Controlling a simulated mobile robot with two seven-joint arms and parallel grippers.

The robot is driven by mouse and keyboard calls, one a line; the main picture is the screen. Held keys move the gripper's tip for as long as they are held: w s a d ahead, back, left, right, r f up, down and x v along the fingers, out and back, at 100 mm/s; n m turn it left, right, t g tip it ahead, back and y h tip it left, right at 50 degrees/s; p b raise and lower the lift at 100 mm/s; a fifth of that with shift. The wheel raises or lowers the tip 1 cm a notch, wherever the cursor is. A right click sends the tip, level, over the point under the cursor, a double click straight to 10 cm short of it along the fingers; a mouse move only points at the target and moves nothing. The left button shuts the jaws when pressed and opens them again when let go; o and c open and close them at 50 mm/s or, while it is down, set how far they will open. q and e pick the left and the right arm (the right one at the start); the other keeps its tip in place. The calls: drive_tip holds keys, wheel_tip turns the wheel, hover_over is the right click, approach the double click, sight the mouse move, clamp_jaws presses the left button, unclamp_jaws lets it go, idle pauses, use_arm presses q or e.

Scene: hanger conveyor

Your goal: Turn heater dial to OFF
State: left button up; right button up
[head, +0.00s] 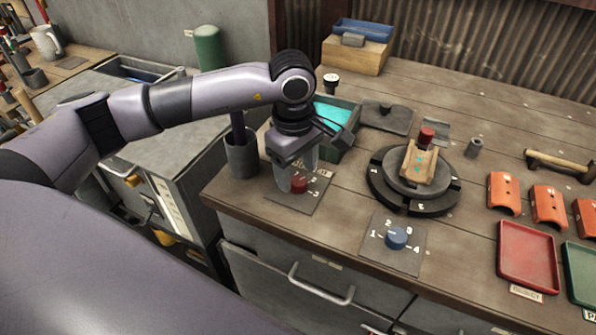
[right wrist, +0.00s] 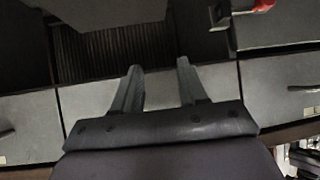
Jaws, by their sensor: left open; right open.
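A red dial (head: 299,184) sits on a dark plate (head: 312,200) with white marks, near the left front corner of the workbench. My left gripper (head: 292,178) points down over this dial. Its fingers look open, one at each side of the dial; whether they touch it I cannot tell. A blue dial (head: 396,237) sits on a second plate (head: 377,259) marked with numbers, to the right. No label that I can read says which is the heater dial. My right gripper (right wrist: 159,82) is open and empty, facing grey drawer fronts in the right wrist view.
A dark cup (head: 241,158) stands left of my left gripper, and a bin with cyan contents (head: 335,112) is behind it. A round turntable (head: 380,190) carries a wooden piece. Red tray (head: 527,252) and orange parts (head: 504,193) lie at the right.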

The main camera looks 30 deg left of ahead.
sight(298, 184)
use_arm(q)
drive_tip(key=shift+f, duration=1.1)
drive_tip(key=c, duration=1.1)
drive_tip(key=shift+o, duration=0.3)
